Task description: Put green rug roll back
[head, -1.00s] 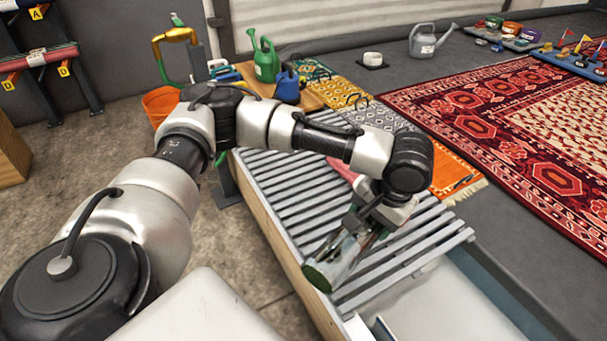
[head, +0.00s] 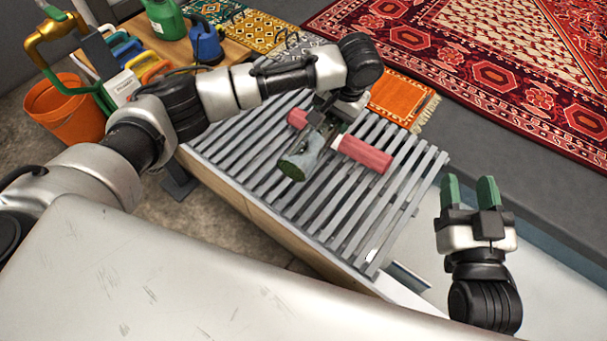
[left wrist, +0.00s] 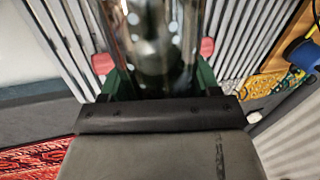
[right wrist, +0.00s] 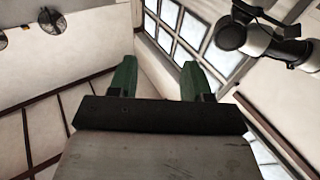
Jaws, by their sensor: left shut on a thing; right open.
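The green rug roll (head: 300,160) appears greyish green with a dark green end and a shiny clear wrap. My left gripper (head: 322,133) is shut on it, over the slatted rack (head: 240,147). The roll also fills the middle of the left wrist view (left wrist: 153,40), between the green fingers. Its far end is hidden by the gripper. A pink-red roll (head: 362,155) with a white band lies across the slats behind it; whether the two touch I cannot tell. My right gripper (head: 470,193) is open and empty, right of the rack.
A patterned red rug (head: 480,60) covers the dark floor at the back right. A small orange rug (head: 400,98) lies behind the rack. An orange bucket (head: 65,108), green can (head: 165,18) and blue jug (head: 205,42) stand at the left. A pale basin (head: 535,285) is at the right.

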